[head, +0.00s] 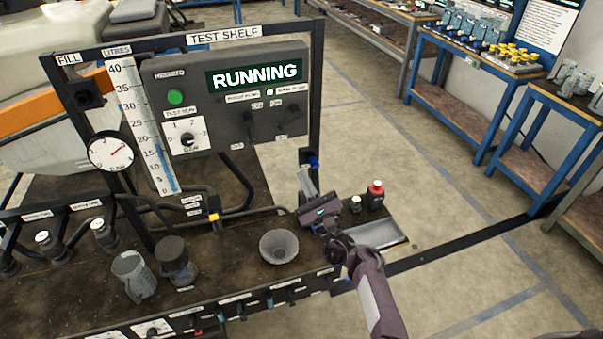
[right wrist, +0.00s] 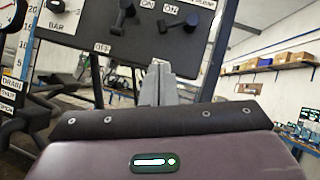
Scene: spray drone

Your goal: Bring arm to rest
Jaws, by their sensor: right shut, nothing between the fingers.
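My right gripper (head: 307,184) is shut and empty, held above the right end of the test bench. In the right wrist view its grey fingers (right wrist: 160,85) are together in front of the control panel (right wrist: 135,30). In the head view the panel (head: 230,105) stands behind the bench, with a lit display (head: 254,76) reading RUNNING. A lit green button (head: 175,97) is at the panel's left. The panel's two black levers (head: 250,125) are behind and left of the gripper. I do not see my left gripper.
The bench holds a grey funnel (head: 279,247), a clear jug (head: 133,275), a dark-lidded jar (head: 174,259), a red-capped bottle (head: 375,195) and a metal tray (head: 377,234). Blue-framed benches (head: 480,75) stand at the right. The floor (head: 420,170) between is clear.

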